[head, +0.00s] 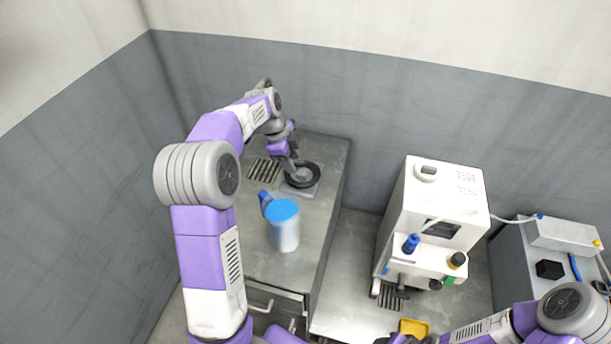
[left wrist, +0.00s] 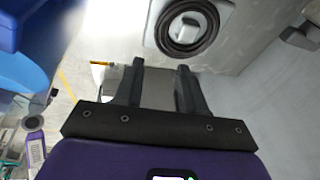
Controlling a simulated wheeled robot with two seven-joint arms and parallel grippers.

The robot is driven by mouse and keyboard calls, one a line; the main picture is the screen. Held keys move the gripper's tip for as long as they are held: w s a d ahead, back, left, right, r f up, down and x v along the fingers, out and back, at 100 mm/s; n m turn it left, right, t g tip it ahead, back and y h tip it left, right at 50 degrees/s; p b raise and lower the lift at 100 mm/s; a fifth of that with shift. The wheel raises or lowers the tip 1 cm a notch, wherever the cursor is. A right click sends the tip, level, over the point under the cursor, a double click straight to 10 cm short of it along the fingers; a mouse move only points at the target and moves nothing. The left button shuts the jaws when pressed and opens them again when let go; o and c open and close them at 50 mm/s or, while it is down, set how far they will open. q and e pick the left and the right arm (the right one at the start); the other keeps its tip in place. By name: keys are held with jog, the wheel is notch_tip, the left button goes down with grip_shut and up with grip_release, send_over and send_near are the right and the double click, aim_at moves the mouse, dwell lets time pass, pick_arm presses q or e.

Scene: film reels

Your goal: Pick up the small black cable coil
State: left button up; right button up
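The black cable coil (head: 303,186) is a dark ring lying flat on a pale square plate (head: 314,193) at the far end of the left counter. It also shows at the top of the left wrist view (left wrist: 185,50), with a pale piece in its middle. My left gripper (head: 293,168) points down at the coil's left side in the head view. In the left wrist view its two dark fingers (left wrist: 160,80) are apart with nothing between them, and the coil lies beyond their tips. My right gripper shows only in part at the bottom edge; its fingers cannot be made out.
A blue-lidded pale jug (head: 286,232) stands on the grey counter (head: 262,263) near the coil. A slotted dark grille (head: 264,171) is left of the coil. A white machine (head: 432,205) stands to the right. Walls close off the left and back.

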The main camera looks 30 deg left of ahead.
aim_at(298, 183)
pick_arm(q)
jog(key=b+x, duration=0.1)
jog(key=x, duration=0.1)
jog(key=b+x, duration=0.1)
jog(key=x, duration=0.1)
jog(key=b+x, duration=0.1)
jog(key=x, duration=0.1)
jog(key=shift+s+a+f+b, duration=0.1)
jog(key=shift+a+f+b, duration=0.2)
jog(key=shift+f+b, duration=0.15)
jog(key=x, duration=0.1)
jog(key=b+x, duration=0.1)
jog(key=x, duration=0.1)
jog(key=b+x, duration=0.1)
jog(key=x, duration=0.1)
jog(key=shift+s+a, duration=0.1)
jog(key=shift+a, duration=0.3)
pick_arm(e)
notch_tip(298, 183, down, 7)
jog(key=shift+w, duration=0.2)
pick_arm(q)
jog(key=shift+r, duration=0.1)
grip_shut()
